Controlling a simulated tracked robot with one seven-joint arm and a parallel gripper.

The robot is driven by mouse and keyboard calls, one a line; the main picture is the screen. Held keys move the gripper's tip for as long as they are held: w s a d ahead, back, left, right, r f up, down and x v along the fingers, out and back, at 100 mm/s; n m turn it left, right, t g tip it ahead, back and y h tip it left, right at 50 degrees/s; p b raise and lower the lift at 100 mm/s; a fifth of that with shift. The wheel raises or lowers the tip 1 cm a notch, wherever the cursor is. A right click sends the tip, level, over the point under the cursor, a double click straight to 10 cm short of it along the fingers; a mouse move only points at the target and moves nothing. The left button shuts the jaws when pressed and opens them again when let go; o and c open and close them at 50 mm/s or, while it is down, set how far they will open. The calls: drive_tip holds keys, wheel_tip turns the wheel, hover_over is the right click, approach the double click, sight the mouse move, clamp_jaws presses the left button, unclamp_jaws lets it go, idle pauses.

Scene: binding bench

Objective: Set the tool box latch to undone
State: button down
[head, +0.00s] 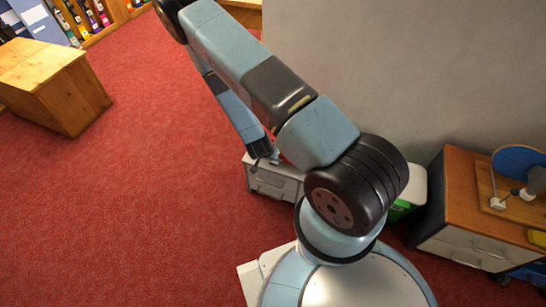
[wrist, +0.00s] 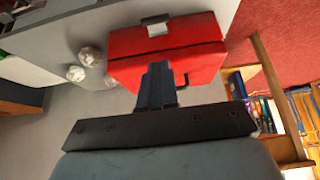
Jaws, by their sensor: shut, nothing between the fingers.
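A red tool box (wrist: 165,45) fills the upper middle of the wrist view. A small pale metal plate (wrist: 157,25), perhaps its latch, lies on its face; whether it is fastened cannot be told. A dark bent piece (wrist: 183,84) sticks out beside my fingers. My gripper (wrist: 157,66) is shut and empty, its fingertips overlapping the tool box's near edge in the picture; contact cannot be told. In the head view my gripper (head: 264,160) is small, above a light grey drawer cabinet (head: 271,184), and my arm hides most of the tool box.
Crumpled white balls (wrist: 90,56) lie left of the tool box in the wrist view. A grey wall stands behind the cabinet. A wooden-topped cabinet (head: 462,205) stands at right, a green bin (head: 398,211) beside it. A wooden block (head: 50,85) is at left; red carpet between is clear.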

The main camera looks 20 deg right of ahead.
drive_tip(key=shift+v, duration=2.65)
drive_tip(key=w+a+r+n+y, duration=0.1)
drive_tip(key=w+a+r+y, duration=0.1)
drive_tip(key=r, duration=0.9)
drive_tip(key=w+a+r+n+y, duration=0.1)
drive_tip(key=a+r, duration=0.1)
drive_tip(key=r, duration=0.9)
drive_tip(key=w+a+r+n+y, duration=0.1)
drive_tip(key=w+a+r+y, duration=0.1)
drive_tip(key=r, duration=0.9)
drive_tip(key=s+d+r+n, duration=0.1)
drive_tip(key=s+r+n, duration=0.1)
drive_tip(key=s+r, duration=0.45)
drive_tip(key=s+d+r+n, duration=0.1)
drive_tip(key=s+d+r, duration=0.15)
drive_tip(key=r, duration=0.65)
drive_tip(key=s+d+r+n, duration=0.1)
drive_tip(key=s+r, duration=0.4)
drive_tip(key=s, duration=0.2)
drive_tip(key=s+d+r+n+t, duration=0.1)
drive_tip(key=s+d+r, duration=0.1)
drive_tip(key=s+r, duration=0.3)
drive_tip(key=s, duration=0.3)
drive_tip(key=shift+n+h, duration=0.3)
drive_tip(key=shift+h, duration=0.1)
